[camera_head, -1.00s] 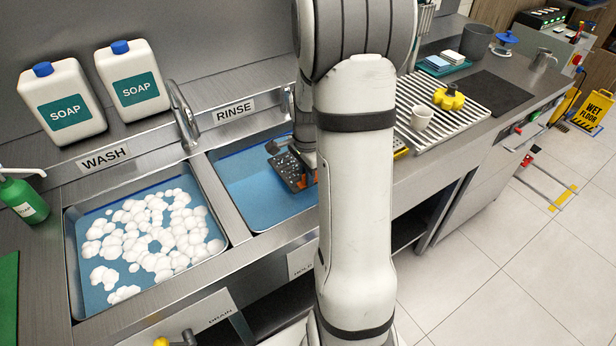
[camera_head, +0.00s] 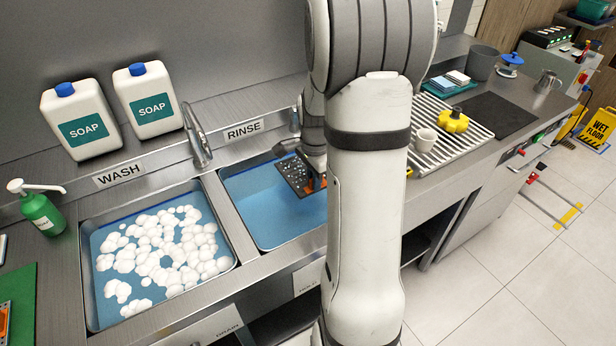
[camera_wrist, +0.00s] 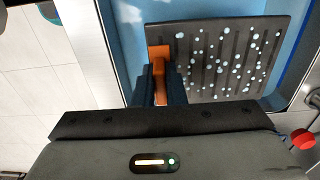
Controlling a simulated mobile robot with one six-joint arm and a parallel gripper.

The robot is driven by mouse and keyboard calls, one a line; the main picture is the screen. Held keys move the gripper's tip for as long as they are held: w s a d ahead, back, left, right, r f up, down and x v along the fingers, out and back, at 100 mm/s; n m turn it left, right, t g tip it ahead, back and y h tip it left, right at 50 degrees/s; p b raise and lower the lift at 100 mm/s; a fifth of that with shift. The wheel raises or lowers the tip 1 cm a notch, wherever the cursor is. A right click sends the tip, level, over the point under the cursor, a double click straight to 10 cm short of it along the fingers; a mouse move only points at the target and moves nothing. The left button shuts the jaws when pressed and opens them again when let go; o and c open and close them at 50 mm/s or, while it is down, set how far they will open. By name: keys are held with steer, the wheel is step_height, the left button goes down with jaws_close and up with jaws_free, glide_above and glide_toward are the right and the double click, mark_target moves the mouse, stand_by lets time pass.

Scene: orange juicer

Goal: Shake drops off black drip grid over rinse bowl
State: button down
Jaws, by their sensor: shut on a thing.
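The black drip grid (camera_head: 292,176) is held over the blue rinse bowl (camera_head: 262,214), under the RINSE label. In the wrist view the dark ribbed grid (camera_wrist: 225,62) is dotted with many pale drops, and an orange tab (camera_wrist: 160,62) shows at its left edge. My gripper (camera_wrist: 160,80) is shut on the grid at this orange tab. In the head view my arm hides the gripper's fingers and the right part of the bowl. I cannot tell the grid's exact height above the bowl floor.
The wash bowl (camera_head: 90,270) with white foam lies left of the rinse bowl. A metal faucet (camera_head: 198,140) stands behind the divider. Two soap jugs (camera_head: 82,122) (camera_head: 149,97) stand behind.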

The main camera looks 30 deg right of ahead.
step_height(320, 180, up, 2)
steer(key=shift+f, duration=0.15)
step_height(320, 180, down, 4)
steer(key=b, duration=0.3)
step_height(320, 180, up, 4)
steer(key=p, duration=0.3)
steer(key=shift+r, duration=0.2)
steer(key=shift+f, duration=0.2)
